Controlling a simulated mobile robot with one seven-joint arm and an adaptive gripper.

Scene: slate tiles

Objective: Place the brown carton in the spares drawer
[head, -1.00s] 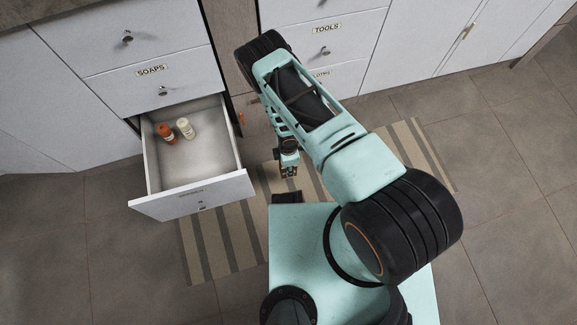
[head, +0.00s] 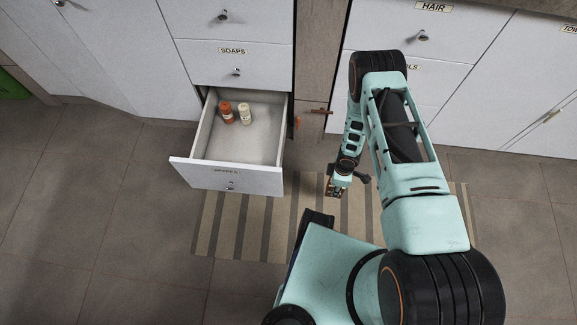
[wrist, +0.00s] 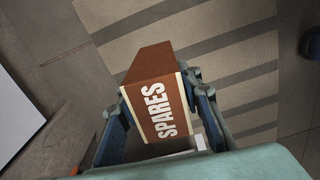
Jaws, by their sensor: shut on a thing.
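In the head view my gripper (head: 338,186) hangs to the right of the drawer, over the striped mat, and the carton is too small there to make out clearly. The spares drawer (head: 228,178) is pulled open under the soaps drawer. An orange bottle (head: 226,113) and a cream bottle (head: 244,114) stand at its back left. The rest of its floor is bare.
The soaps drawer (head: 232,62) above is shut. Cabinets (head: 500,75) line the back on the right. A striped mat (head: 240,225) lies on the tiled floor below the open drawer. A green object (head: 12,86) shows at the far left edge.

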